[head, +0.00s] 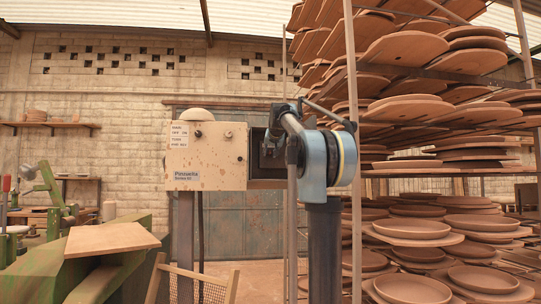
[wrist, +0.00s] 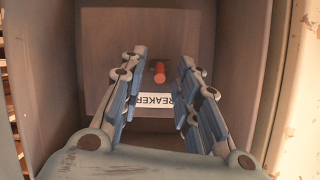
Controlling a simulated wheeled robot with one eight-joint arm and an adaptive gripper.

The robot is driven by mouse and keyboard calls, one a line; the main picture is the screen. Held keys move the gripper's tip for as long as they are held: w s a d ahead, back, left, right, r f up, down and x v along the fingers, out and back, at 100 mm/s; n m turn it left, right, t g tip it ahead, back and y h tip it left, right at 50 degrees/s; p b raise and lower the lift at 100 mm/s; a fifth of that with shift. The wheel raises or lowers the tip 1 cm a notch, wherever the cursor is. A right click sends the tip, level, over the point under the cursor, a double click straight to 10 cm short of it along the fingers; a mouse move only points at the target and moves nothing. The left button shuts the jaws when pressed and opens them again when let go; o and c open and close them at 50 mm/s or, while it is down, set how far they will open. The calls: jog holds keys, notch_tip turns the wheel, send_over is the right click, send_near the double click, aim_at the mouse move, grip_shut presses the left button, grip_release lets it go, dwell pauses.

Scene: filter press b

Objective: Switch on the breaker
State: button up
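The breaker (wrist: 159,72) shows in the wrist view as a small red-orange handle on a dark mount, on the brown back wall of a box. In the head view my gripper (head: 270,147) is at the dark open box (head: 258,168), where the breaker is hidden.
A beige panel (head: 207,158) with labels joins the box on the left. The box walls (wrist: 243,70) close in around my gripper. A rack with stacked clay plates (head: 415,228) stands on the right. A green bench with a board (head: 110,238) is at lower left.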

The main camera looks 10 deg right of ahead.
grip_shut()
jog(key=shift+w+r+g, duration=0.15)
jog(key=shift+r+g, duration=0.15)
jog(key=shift+g, duration=0.6)
grip_release()
jog(key=v, duration=1.2)
